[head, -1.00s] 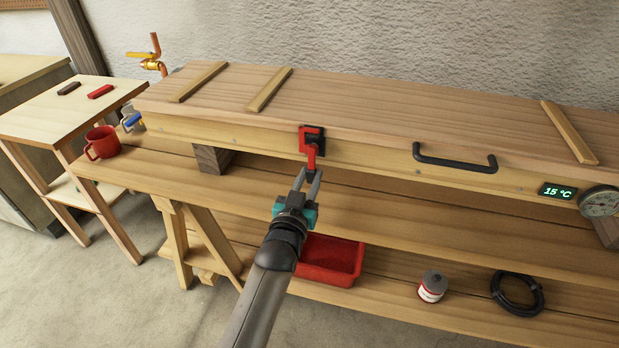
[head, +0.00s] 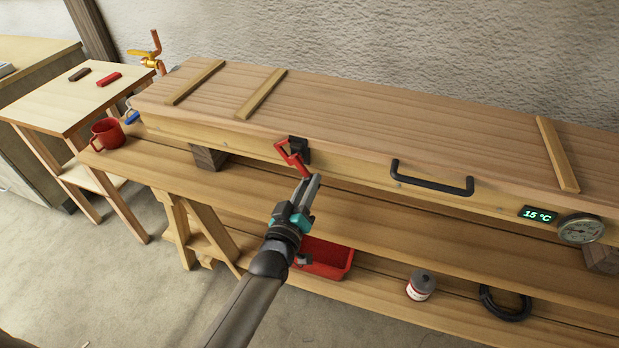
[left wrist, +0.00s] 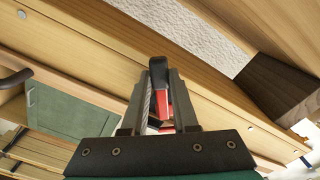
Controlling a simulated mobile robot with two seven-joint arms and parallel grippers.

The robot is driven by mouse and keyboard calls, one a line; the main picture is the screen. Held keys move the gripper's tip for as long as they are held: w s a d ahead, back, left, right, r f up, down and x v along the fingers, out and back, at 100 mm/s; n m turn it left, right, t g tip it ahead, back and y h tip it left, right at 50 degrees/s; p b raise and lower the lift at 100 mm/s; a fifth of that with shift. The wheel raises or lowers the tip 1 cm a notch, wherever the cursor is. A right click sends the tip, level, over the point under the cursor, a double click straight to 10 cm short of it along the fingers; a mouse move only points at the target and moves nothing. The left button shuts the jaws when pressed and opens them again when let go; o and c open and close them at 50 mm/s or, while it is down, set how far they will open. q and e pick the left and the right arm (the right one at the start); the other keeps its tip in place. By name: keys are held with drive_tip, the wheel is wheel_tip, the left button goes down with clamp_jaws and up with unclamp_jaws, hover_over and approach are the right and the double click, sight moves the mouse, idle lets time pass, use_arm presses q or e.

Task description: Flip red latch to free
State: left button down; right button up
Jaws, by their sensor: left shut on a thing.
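The red latch (head: 290,157) is on the front of the long wooden box (head: 400,120), at a black catch plate (head: 299,146). Its red loop stands tilted out to the left, partly clear of the plate. My left gripper (head: 309,184) is shut on the latch's lower end, just below and in front of the box front. In the left wrist view, a red piece with a black end (left wrist: 157,74) sits between the fingers of my left gripper (left wrist: 155,92); the fingers partly hide it. My right gripper is not in view.
A black handle (head: 432,182), a green display reading 15 °C (head: 538,215) and a round gauge (head: 580,229) are right of the latch. A red bin (head: 335,263), a can (head: 421,285) and a black coil (head: 504,302) lie below. A red mug (head: 107,134) stands left.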

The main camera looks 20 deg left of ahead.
use_arm(q)
drive_tip(key=n, duration=0.1)
drive_tip(key=d+r+n+p, duration=0.1)
drive_tip(key=n, duration=0.1)
drive_tip(key=r+n+p, duration=0.1)
drive_tip(key=shift+d+n, duration=0.3)
drive_tip(key=n, duration=0.1)
drive_tip(key=r+n+p, duration=0.1)
drive_tip(key=n, duration=0.1)
drive_tip(key=shift+d+r+n, duration=0.25)
drive_tip(key=shift+d+n, duration=0.1)
drive_tip(key=shift+n, duration=0.05)
drive_tip(key=shift+r+n+p, duration=0.1)
drive_tip(key=shift+n+p, duration=0.2)
drive_tip(key=shift+r, duration=0.1)
drive_tip(key=c, duration=0.7)
unclamp_jaws()
drive_tip(key=s, duration=1.5)
drive_tip(key=shift+s+p, duration=0.15)
drive_tip(key=shift+p, duration=0.2)
